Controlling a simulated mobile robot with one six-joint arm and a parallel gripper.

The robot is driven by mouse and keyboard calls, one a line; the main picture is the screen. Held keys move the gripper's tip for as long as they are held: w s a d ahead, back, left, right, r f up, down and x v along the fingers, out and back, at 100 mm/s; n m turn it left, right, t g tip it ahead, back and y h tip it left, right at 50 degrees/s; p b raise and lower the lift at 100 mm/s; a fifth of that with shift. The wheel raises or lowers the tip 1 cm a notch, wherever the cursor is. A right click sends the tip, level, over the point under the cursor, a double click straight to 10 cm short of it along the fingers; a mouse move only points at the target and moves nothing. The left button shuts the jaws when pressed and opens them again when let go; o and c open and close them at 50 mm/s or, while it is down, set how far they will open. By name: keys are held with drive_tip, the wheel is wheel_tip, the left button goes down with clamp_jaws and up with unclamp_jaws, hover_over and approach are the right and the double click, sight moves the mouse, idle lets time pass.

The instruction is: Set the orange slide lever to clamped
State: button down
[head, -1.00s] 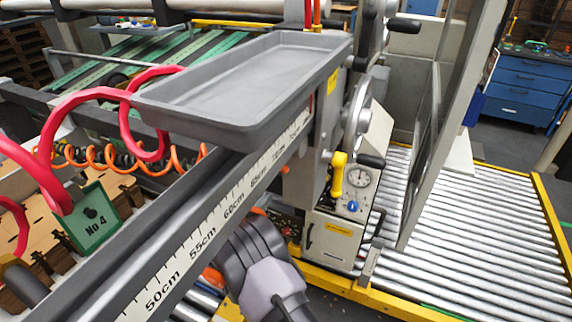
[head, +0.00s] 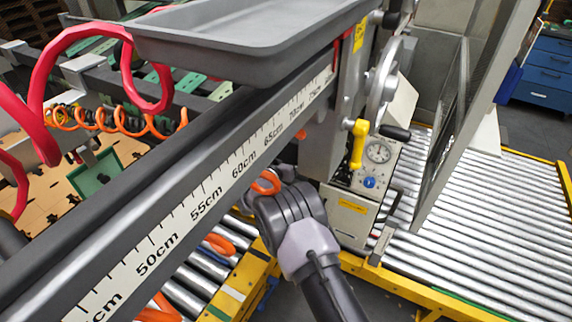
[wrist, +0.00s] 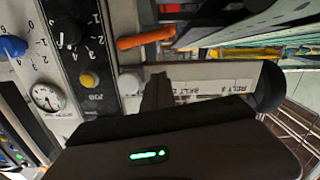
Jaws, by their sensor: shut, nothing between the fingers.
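An orange lever handle (wrist: 146,38) shows in the wrist view, sticking out sideways near the top, to the right of a black dial panel. In the head view a small orange tip (head: 300,134) shows under the ruler beam; I cannot tell whether it is the same handle. My gripper (wrist: 156,90) is shut and empty in the wrist view, its dark fingers below the orange handle and apart from it in the picture. In the head view my wrist is below the beam and the fingertips are largely hidden. I cannot read the lever's clamped marking.
A ruler beam (head: 205,205) crosses above my arm, with a grey tray (head: 250,40) over it. A yellow handle (head: 358,143) and a gauge (head: 378,152) are to the right. The black panel (wrist: 75,45) has knobs. Rollers (head: 480,220) fill the right side.

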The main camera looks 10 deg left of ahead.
drive_tip(key=f, duration=0.1)
drive_tip(key=f+b, duration=0.1)
drive_tip(key=w+d+f, duration=0.1)
drive_tip(key=f, duration=0.1)
drive_tip(key=shift+b, duration=0.3)
drive_tip(key=shift+r, duration=0.1)
